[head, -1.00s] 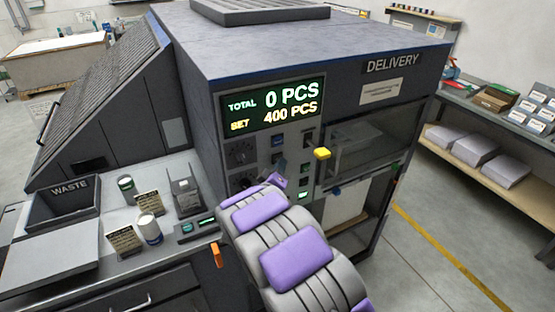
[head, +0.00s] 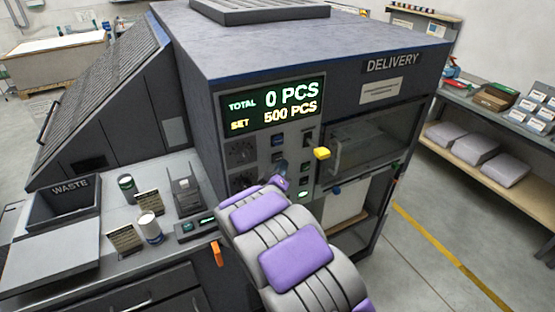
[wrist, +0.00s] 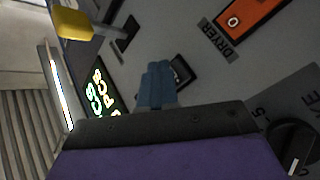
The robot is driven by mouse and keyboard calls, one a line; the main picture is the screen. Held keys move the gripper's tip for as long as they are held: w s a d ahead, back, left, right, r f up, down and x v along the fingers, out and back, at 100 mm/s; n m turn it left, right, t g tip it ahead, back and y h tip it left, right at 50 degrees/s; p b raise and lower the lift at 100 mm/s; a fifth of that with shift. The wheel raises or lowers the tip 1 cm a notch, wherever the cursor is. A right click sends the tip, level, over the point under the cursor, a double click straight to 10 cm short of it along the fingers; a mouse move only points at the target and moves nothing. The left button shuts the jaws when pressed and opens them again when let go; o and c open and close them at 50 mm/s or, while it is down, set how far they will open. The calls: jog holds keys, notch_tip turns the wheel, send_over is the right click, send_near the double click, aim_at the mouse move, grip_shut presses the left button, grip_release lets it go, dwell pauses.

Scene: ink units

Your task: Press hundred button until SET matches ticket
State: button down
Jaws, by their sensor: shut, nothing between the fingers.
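The display (head: 272,105) on the machine's front reads TOTAL 0 PCS and SET 500 PCS. Below it is the control panel (head: 236,170) with several small buttons and dials. My gripper (head: 282,168) is shut and empty at this panel, its blue fingers pointing at it. In the wrist view the fingertips (wrist: 157,68) overlap a dark button (wrist: 181,72), partly hidden behind them; I cannot tell whether they touch it, and its label is not readable. Two tan cards, one upper (head: 148,204) and one lower (head: 124,240), stand on the left bench; their writing is too small to read.
A yellow knob (head: 321,153) juts out right of the panel. In the wrist view an orange switch (wrist: 250,18) marked DRYER and a black dial (wrist: 292,145) lie close by. The WASTE bin (head: 68,186) and small jars stand on the left bench.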

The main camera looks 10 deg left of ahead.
jog(key=shift+s, duration=0.1)
jog(key=s+d, duration=0.1)
jog(key=s, duration=0.1)
jog(key=s+d, duration=0.2)
jog(key=shift+b, duration=0.35)
dwell(0.3)
dwell(2.4)
jog(key=s+d+m+g+y+b, duration=0.1)
jog(key=s+d+g, duration=0.5)
jog(key=s, duration=1)
jog(key=s+d+m+g+y+b, duration=0.1)
jog(key=s+d+m+g, duration=0.3)
jog(key=s, duration=1.2)
jog(key=s+d+f+m+g+y+b, duration=0.1)
jog(key=s+d+m+g+y+b, duration=0.1)
jog(key=s+d+g, duration=0.6)
jog(key=s+g+b, duration=0.1)
jog(key=s+g, duration=0.1)
jog(key=s, duration=0.5)
jog(key=shift+s+d, duration=0.4)
